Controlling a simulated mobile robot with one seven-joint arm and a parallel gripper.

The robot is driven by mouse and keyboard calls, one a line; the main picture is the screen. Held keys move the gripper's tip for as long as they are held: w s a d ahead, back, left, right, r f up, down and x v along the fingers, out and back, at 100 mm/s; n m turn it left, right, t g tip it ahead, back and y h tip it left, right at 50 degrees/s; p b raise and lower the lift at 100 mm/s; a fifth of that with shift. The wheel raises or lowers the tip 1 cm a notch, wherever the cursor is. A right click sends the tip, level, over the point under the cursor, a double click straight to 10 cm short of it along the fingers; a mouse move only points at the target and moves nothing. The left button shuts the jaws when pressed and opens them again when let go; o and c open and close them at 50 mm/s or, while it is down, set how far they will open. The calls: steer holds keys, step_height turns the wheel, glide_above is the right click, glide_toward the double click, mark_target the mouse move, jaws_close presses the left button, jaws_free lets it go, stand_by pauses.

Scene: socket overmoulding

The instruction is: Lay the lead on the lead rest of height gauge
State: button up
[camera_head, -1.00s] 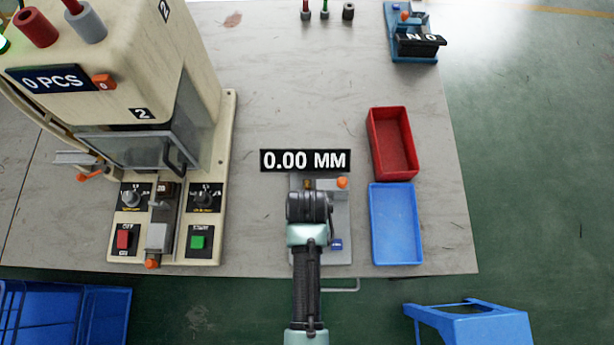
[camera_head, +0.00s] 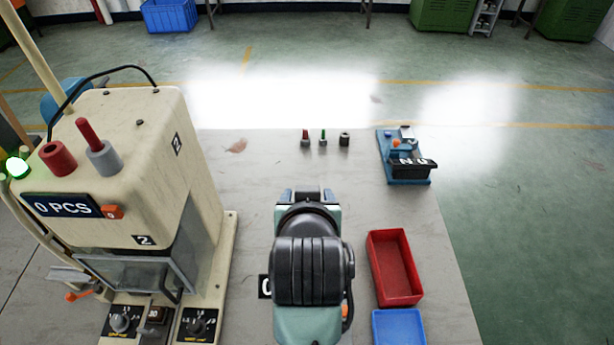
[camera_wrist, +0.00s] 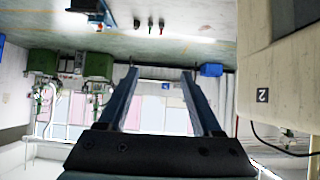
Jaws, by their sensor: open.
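My gripper (camera_head: 307,196) is raised over the bench and points away toward the room. In the wrist view, its two fingers (camera_wrist: 160,78) are open with nothing between them. The height gauge is mostly hidden behind my arm in the head view; only the left edge of its black display (camera_head: 264,286) shows. The lead rest is hidden. I cannot make out a lead in either view.
The cream moulding machine (camera_head: 130,185) stands at left. A red tray (camera_head: 395,268) and a blue tray (camera_head: 398,328) lie at right. A blue fixture (camera_head: 405,158) with a black sign and several small pins (camera_head: 323,139) stand at the back.

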step_height(320, 180, up, 19)
steer(key=w+t, duration=0.3)
steer(key=t, duration=0.3)
steer(key=s+r+t, duration=0.3)
steer(key=s+r, duration=0.1)
steer(key=r, duration=0.4)
steer(key=s+r+t, duration=0.4)
steer(key=s+r, duration=0.1)
steer(key=r, duration=0.4)
steer(key=s+r+t, duration=0.3)
steer(key=s+r, duration=0.1)
steer(key=r, duration=0.5)
steer(key=shift+s+r+t, duration=0.15)
steer(key=shift+s+t, duration=0.1)
steer(key=shift+t, duration=0.05)
steer(key=shift+a, duration=0.1)
